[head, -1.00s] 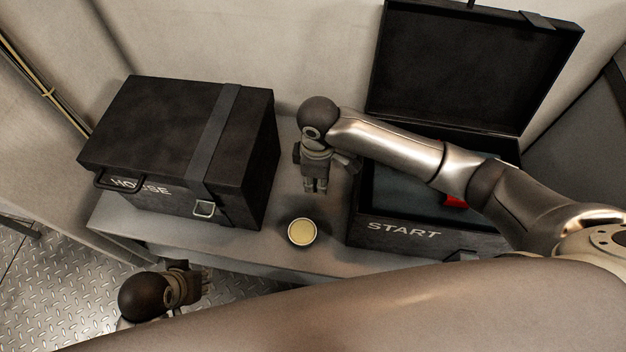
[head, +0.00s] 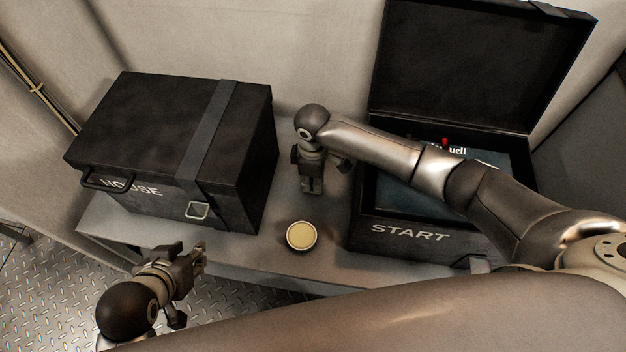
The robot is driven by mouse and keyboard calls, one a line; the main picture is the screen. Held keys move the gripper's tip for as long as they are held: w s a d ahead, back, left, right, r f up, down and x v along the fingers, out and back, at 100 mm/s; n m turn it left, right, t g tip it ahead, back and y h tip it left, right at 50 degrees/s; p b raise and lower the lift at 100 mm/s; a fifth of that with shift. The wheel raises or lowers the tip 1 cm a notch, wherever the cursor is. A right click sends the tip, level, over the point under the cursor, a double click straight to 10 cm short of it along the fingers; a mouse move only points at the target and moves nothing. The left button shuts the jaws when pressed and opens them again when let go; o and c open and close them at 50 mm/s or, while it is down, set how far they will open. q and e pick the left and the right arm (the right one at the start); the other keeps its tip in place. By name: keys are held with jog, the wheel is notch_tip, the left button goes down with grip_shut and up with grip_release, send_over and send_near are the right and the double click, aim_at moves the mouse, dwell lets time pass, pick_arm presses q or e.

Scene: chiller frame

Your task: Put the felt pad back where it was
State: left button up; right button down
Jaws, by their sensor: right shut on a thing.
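My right gripper (head: 311,187) points down above the bench, between the two black cases and behind a small round tin. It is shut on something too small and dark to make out. I cannot pick out a felt pad for sure anywhere in the head view. My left gripper (head: 200,260) is at the lower left, over the bench's front edge and in front of the case marked HOUSE; I cannot tell whether its fingers are open. The round tin (head: 301,236) with a pale yellow top stands on the bench.
The closed, strapped HOUSE case (head: 160,130) stands on the left of the bench (head: 235,255). The START case (head: 410,234) on the right has its lid up; my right arm crosses it. Inside are a blue-grey lettered surface (head: 490,160) and a small red piece (head: 445,142).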

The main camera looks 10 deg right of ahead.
jog(key=shift+f, duration=0.1)
jog(key=c, duration=1.3)
grip_release()
